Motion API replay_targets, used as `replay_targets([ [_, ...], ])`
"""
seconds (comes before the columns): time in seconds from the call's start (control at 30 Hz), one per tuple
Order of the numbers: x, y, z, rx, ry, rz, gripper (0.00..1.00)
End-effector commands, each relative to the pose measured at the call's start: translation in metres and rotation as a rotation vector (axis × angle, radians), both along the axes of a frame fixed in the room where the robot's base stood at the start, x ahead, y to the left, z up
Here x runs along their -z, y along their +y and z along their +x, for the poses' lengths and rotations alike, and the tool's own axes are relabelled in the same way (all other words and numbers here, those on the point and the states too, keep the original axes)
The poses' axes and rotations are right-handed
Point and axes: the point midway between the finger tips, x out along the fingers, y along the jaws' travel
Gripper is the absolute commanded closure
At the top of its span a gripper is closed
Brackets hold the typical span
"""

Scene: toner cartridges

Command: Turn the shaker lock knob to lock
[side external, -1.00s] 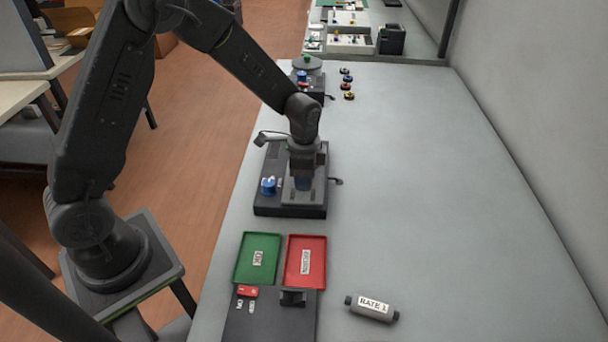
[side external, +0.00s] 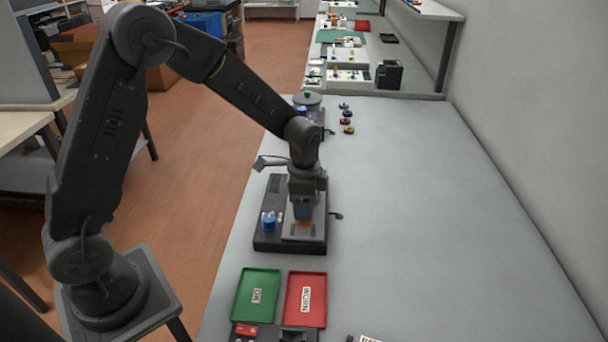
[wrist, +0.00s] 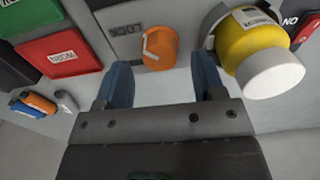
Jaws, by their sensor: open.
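The lock knob (wrist: 160,48) is orange with a white mark, beside the LOCK lettering on a grey plate in the wrist view. The mark runs roughly up and down that picture, slightly tilted. My gripper (wrist: 162,68) is open, with one blue finger to each side of the knob and gaps between; neither finger visibly touches it. In the side external view my gripper (side external: 303,208) points down over the dark shaker unit (side external: 275,242), and the orange knob (side external: 304,223) shows just below the fingers.
A yellow labelled cartridge (wrist: 254,50) with a white end sits close to the right finger in the wrist view. Green (side external: 256,295) and red (side external: 306,300) trays lie in front of the unit. A blue knob (side external: 268,221) stands on its left. The table to the right is clear.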

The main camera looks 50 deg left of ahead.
Motion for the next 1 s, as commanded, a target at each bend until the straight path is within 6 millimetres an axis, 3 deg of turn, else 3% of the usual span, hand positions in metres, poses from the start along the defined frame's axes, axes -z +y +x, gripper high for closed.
replay_targets([
  [0.2, -0.052, 0.000, 0.001, 0.000, -0.006, 0.000, 0.37],
  [0.43, -0.093, 0.000, 0.001, 0.000, -0.004, 0.000, 0.37],
  [0.63, -0.108, 0.000, 0.000, 0.000, -0.001, 0.000, 0.37],
  [1.0, -0.111, 0.000, -0.001, -0.004, -0.004, 0.000, 0.37],
])
